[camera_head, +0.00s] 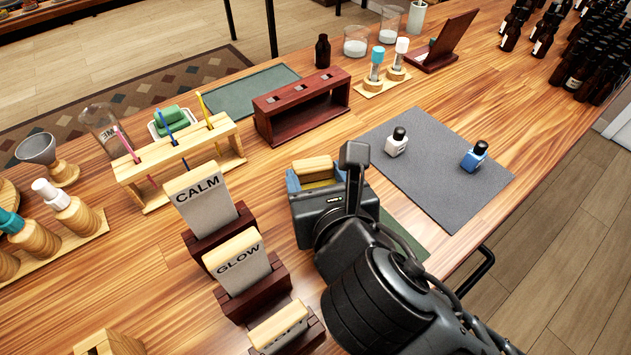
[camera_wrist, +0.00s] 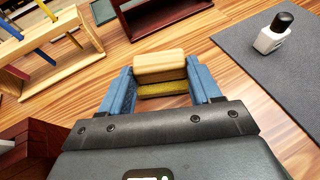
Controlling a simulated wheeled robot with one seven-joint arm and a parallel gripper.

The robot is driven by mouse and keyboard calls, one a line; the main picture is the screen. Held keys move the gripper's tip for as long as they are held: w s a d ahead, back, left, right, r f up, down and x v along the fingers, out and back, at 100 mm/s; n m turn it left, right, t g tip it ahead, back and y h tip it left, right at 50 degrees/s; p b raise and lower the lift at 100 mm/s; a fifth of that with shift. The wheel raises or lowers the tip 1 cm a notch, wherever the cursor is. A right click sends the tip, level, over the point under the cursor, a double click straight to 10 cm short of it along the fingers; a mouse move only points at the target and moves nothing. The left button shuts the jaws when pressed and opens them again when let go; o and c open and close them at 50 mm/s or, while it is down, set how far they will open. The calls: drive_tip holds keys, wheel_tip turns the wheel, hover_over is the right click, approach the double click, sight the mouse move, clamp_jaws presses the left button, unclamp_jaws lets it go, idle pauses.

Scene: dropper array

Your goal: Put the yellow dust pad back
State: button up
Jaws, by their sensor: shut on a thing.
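The yellow dust pad (camera_wrist: 163,88) has a pale wooden block handle (camera_wrist: 159,66) on top. It sits between the blue fingers of my gripper (camera_wrist: 162,80), which is shut on it. In the head view, the wooden handle (camera_head: 315,164) shows at the far end of my gripper (camera_head: 316,178), with a strip of yellow below it. My gripper's body hides what is directly underneath, so I cannot tell how high the pad is above the table.
A dark red rack (camera_head: 300,104) stands beyond my gripper. CALM (camera_head: 205,197) and GLOW (camera_head: 238,262) cards in stands are to the left. A grey mat (camera_head: 440,165) at right bears white (camera_head: 397,145) and blue (camera_head: 474,158) bottles. A green mat (camera_head: 240,92) is farther back, bare.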

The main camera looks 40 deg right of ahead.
drive_tip(key=o, duration=0.9)
drive_tip(key=shift+f, duration=0.1)
drive_tip(key=shift+s+a+r, duration=0.1)
drive_tip(key=shift+s+r, duration=0.1)
drive_tip(key=shift+r, duration=0.05)
drive_tip(key=p+v, duration=0.1)
drive_tip(key=v, duration=0.4)
drive_tip(key=shift+s+r, duration=0.15)
drive_tip(key=shift+r, duration=0.15)
drive_tip(key=shift+s+a+r+p, duration=0.1)
drive_tip(key=shift+s+a+p, duration=0.1)
drive_tip(key=shift+s, duration=0.2)
drive_tip(key=shift+s+a+p, duration=0.1)
drive_tip(key=shift+s+p, duration=0.05)
drive_tip(key=shift+s, duration=0.2)
